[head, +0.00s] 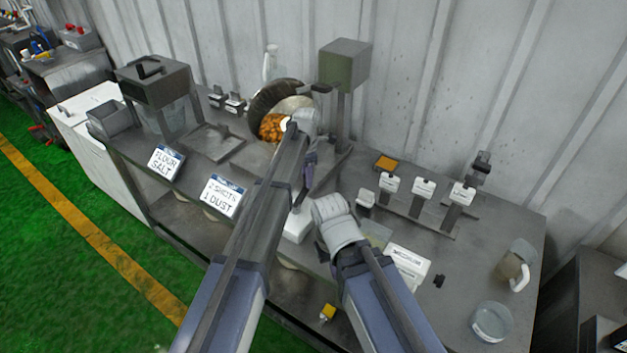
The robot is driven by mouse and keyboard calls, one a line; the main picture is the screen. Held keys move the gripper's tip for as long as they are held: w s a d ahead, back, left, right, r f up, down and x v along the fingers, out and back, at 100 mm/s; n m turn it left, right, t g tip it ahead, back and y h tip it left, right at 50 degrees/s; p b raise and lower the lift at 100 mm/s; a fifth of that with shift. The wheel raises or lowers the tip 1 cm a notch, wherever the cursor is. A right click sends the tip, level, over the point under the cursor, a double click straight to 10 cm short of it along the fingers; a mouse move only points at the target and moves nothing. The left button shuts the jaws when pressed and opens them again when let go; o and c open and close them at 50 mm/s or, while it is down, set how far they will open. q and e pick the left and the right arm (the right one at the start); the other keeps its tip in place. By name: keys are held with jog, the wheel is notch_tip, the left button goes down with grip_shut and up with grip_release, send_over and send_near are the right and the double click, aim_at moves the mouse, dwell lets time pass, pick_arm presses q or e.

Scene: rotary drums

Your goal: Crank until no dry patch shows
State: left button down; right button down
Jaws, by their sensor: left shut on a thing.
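The rotary drum (277,97) is a tilted, dark-rimmed open bowl at the back of the bench. Orange-brown pieces (272,127) show in its mouth; their coating is too small to judge. My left arm reaches up to the drum's right side, and its pale wrist covers part of the drum. My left gripper (316,93) is shut at a dark crank handle (321,88) beside the drum's rim; the contact is mostly hidden. My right gripper (322,205) is low over the middle of the bench, away from the drum, its fingers hidden by its wrist.
A green-grey box (344,64) stands on a post right of the drum. Signs (224,196) line the front left edge. A rack of white-labelled dispensers (424,190), a jug (512,268) and a glass bowl (491,321) stand to the right. A corrugated wall closes the back.

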pick_arm(q)
jog(key=shift+w+a+n, duration=0.15)
jog(key=shift+a+n, duration=0.65)
jog(key=shift+n, duration=0.1)
jog(key=shift+a, duration=1.05)
jog(key=shift+s+a+n, duration=0.15)
jog(key=shift+a+n, duration=0.25)
jog(key=shift+a, duration=0.55)
jog(key=shift+s+a+n, duration=0.1)
jog(key=shift+a+n, duration=0.3)
jog(key=shift+a, duration=0.5)
jog(key=c, duration=0.6)
grip_release()
jog(key=shift+r, duration=0.1)
